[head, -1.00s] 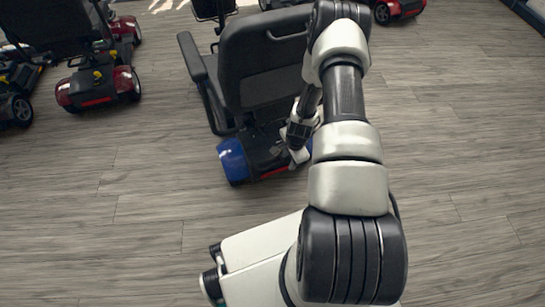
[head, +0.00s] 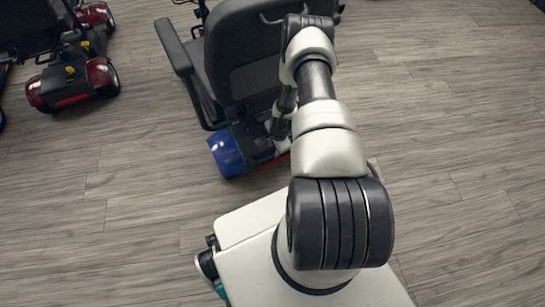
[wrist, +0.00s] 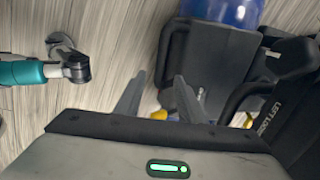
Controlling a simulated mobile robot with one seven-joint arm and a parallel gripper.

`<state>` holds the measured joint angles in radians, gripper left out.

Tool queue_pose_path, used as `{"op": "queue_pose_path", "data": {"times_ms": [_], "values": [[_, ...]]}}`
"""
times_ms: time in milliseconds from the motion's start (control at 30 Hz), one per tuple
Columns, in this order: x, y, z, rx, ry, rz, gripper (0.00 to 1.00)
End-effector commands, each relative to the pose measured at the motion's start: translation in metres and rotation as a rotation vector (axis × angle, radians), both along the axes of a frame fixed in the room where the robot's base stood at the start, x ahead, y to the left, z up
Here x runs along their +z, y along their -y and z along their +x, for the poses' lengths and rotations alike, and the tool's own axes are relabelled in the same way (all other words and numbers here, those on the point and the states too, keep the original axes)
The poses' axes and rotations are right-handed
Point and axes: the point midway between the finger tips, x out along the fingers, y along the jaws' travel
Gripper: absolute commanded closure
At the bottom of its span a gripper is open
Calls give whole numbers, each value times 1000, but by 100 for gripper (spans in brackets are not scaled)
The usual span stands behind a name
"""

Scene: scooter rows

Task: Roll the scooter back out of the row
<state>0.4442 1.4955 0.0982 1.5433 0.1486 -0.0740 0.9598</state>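The scooter has a black seat (head: 250,50) with its back towards me and a blue rear fender (head: 227,153). My gripper (head: 275,142) is low behind the seat, over the scooter's rear deck, and my arm hides part of it. In the wrist view my gripper (wrist: 157,92) has its two fingers apart. A yellow knob (wrist: 159,115) shows between the fingers, partly hidden. I cannot tell if a finger touches it. The scooter's black rear cover (wrist: 215,65) and blue fender (wrist: 225,10) lie beyond.
A red scooter (head: 72,85) with a black seat stands at the upper left, apart from the blue one. Grey plank floor (head: 440,130) is clear to the right and at the lower left. My white base (head: 250,218) is close behind the scooter.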

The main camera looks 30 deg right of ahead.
Motion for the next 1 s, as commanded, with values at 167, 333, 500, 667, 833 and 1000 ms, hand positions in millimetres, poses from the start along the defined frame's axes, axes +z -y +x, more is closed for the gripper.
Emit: {"op": "queue_pose_path", "data": {"times_ms": [167, 333, 500, 667, 833, 1000], "values": [[-43, -1, 7, 1, -1, 1, 64], [-69, -1, 13, 1, 0, 0, 64], [-82, 0, 16, 0, 0, 0, 64], [-84, 0, 17, 0, 0, 0, 64], [-84, 0, 17, 0, 0, 0, 64], [-84, 0, 17, 0, 0, 0, 91]]}}
